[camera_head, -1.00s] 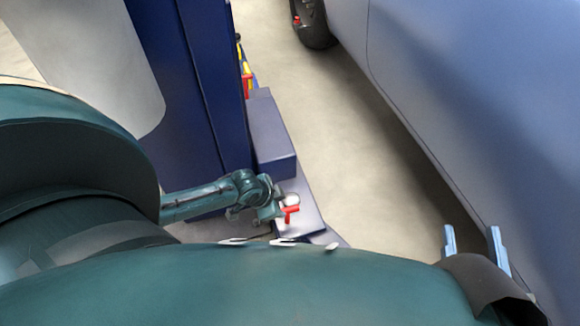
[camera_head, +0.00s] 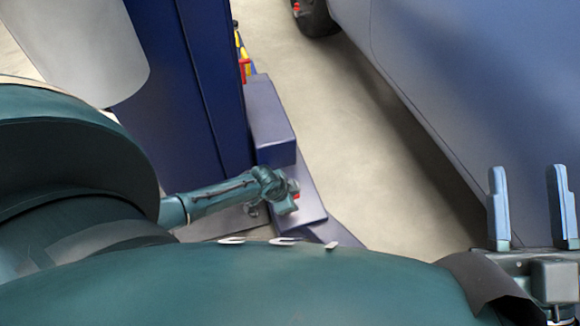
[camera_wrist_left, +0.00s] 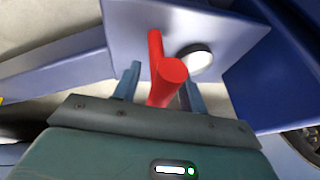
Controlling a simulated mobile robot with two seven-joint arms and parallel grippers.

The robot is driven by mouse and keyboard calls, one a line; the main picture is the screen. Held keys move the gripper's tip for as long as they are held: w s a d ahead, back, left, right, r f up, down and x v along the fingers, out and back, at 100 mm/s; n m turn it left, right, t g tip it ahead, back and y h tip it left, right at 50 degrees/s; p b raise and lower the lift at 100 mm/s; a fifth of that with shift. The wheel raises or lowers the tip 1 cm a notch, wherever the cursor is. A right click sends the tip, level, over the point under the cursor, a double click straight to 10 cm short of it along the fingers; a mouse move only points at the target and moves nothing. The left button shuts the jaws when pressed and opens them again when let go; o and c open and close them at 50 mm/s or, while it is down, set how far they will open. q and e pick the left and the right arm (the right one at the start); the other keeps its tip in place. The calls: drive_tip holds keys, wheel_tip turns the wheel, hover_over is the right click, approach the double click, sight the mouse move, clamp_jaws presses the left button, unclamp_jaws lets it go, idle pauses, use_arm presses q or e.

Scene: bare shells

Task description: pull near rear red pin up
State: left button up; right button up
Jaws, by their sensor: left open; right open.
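The red pin (camera_wrist_left: 166,75) has a T-shaped handle and stands at a blue-grey metal part (camera_wrist_left: 225,30) in the left wrist view. My left gripper (camera_wrist_left: 158,90) is open, with one finger on each side of the pin; whether either finger touches it I cannot tell. In the head view my left gripper (camera_head: 285,202) covers most of the pin, and only a bit of red (camera_head: 296,196) shows. My right gripper (camera_head: 531,206) is open and empty at the lower right, in front of the car.
A tall dark blue post (camera_head: 190,90) stands left of centre, with a blue block (camera_head: 268,120) beside it. A blue-grey car (camera_head: 470,80) fills the right side. Bare floor (camera_head: 340,120) lies between them. A round white disc (camera_wrist_left: 194,62) is beside the pin.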

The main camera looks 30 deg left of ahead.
use_arm(q)
drive_tip(key=shift+c, duration=0.5)
clamp_jaws()
drive_tip(key=shift+r+p, duration=0.3)
drive_tip(key=shift+p, duration=0.05)
wheel_tip(320, 180, up, 4)
drive_tip(key=p, duration=0.3)
drive_tip(key=shift+a+f+p, duration=0.1)
drive_tip(key=shift+f+p, duration=0.15)
drive_tip(key=shift+p, duration=0.15)
drive_tip(key=shift+f, duration=0.1)
use_arm(e)
drive_tip(key=f+m+g+h, duration=0.1)
drive_tip(key=f+h, duration=0.1)
drive_tip(key=s+f+m+h, duration=0.1)
drive_tip(key=f+m, duration=0.1)
drive_tip(key=shift+a+f+g+h, duration=0.15)
drive_tip(key=shift+g+h, duration=0.25)
